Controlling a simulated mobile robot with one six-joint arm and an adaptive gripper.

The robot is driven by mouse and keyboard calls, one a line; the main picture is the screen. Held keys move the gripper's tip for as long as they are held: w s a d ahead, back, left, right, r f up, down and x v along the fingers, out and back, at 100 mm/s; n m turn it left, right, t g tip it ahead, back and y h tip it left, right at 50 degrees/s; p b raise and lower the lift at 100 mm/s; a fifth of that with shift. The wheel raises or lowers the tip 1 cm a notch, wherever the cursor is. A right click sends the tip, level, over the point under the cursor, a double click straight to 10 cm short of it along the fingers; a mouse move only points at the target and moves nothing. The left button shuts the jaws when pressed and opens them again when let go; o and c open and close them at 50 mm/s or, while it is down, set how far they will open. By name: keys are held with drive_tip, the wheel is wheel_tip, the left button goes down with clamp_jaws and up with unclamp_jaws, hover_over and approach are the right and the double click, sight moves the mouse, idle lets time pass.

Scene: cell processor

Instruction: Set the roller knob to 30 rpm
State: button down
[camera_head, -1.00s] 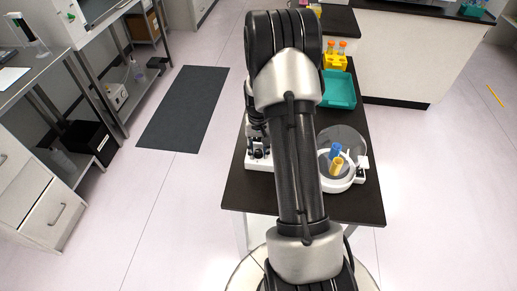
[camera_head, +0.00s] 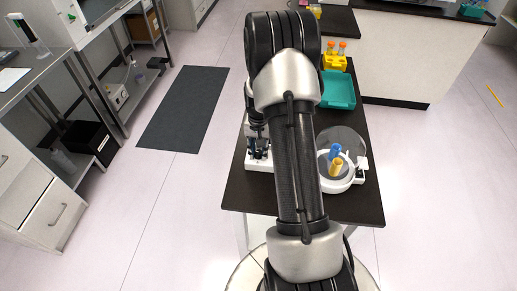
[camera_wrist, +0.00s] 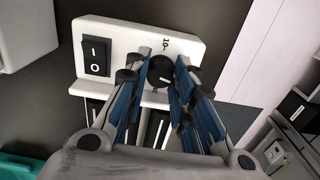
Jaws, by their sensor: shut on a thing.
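The roller knob (camera_wrist: 161,72) is a round black dial with a light pointer line, on the white front panel (camera_wrist: 120,35) in the wrist view. My gripper (camera_wrist: 162,61) has its two blue-padded fingers on either side of the knob, shut on it. A printed "10-" mark shows above the knob; other scale marks are hidden by the fingers. The pointer's exact reading cannot be told. In the head view the white roller device (camera_head: 258,165) stands at the left of the dark bench, mostly hidden behind my arm.
A black I/O rocker switch (camera_wrist: 96,56) sits beside the knob. On the bench (camera_head: 240,195) stand a white round device (camera_head: 347,184) with blue and yellow tubes, a teal tray (camera_head: 339,91) and a yellow tube rack (camera_head: 334,63). Open floor lies to the left.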

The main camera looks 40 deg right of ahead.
sight(258, 152)
drive_tip(key=shift+m+p, duration=0.3)
drive_tip(key=shift+m, duration=1.3)
drive_tip(key=c, duration=1.3)
unclamp_jaws()
wheel_tip(258, 152, up, 12)
drive_tip(key=shift+r, duration=0.1)
